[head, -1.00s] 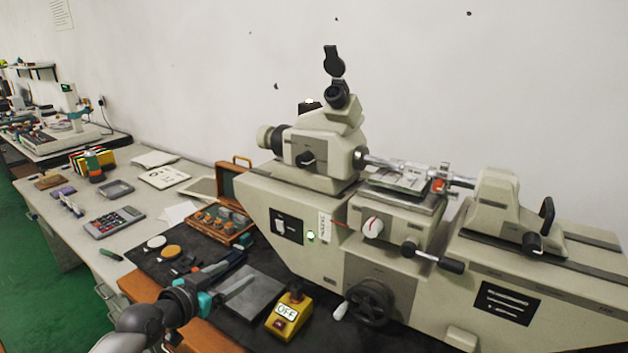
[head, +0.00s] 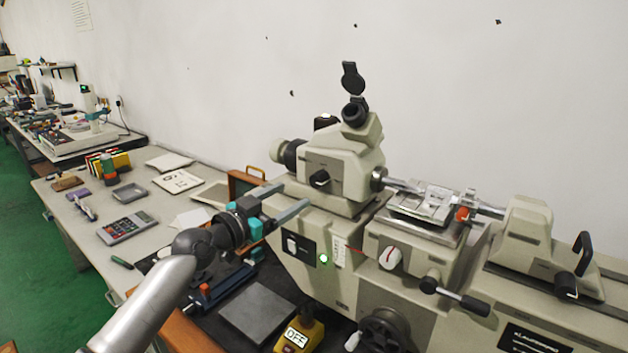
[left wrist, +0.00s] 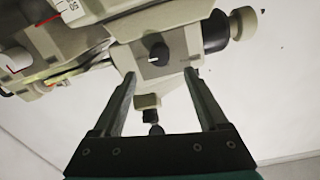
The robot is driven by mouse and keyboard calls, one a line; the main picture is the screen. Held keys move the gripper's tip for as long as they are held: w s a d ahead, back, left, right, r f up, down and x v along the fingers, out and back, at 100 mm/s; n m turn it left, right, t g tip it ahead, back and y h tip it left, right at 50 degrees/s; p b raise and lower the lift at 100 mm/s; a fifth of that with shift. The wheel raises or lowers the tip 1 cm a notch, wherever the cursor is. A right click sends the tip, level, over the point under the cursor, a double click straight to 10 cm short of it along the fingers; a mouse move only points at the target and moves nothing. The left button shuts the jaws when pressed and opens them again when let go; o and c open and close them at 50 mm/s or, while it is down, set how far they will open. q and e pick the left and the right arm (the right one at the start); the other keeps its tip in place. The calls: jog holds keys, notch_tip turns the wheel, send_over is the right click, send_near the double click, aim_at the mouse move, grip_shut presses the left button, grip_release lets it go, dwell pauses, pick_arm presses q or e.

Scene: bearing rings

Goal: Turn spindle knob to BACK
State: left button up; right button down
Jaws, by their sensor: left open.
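The pale grey machine (head: 310,270) carries two knobs, and I cannot tell from lettering which is the spindle knob. A black knob (head: 320,178) is on the front of the upper head; in the left wrist view this black knob (left wrist: 158,52) has a pale pointer line. A white knob (head: 390,257) with a red line is on the lower body, beside a vertical label too small to read. My left gripper (head: 296,194) is open and empty, left of the black knob. In the left wrist view its fingertips (left wrist: 160,76) point towards that knob, apart from it. My right gripper is out of view.
A lever with a black grip (head: 460,297) and a handwheel (head: 385,335) stick out in front. A yellow box marked OFF (head: 300,338) and a grey plate (head: 257,313) lie below. A wooden case (head: 243,182) stands behind my left gripper.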

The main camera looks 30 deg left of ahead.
aim_at(314, 182)
pick_arm(q)
jog(key=shift+w+d+p, duration=0.1)
jog(key=shift+w+d, duration=0.05)
jog(key=shift+w, duration=1.35)
jog(key=shift+w+d+p, duration=0.1)
jog(key=shift+w+d, duration=0.1)
jog(key=shift+w, duration=1.35)
jog(key=shift+w+d+p, duration=0.1)
jog(key=shift+w+d, duration=0.05)
jog(key=shift+w, duration=1.35)
grip_shut()
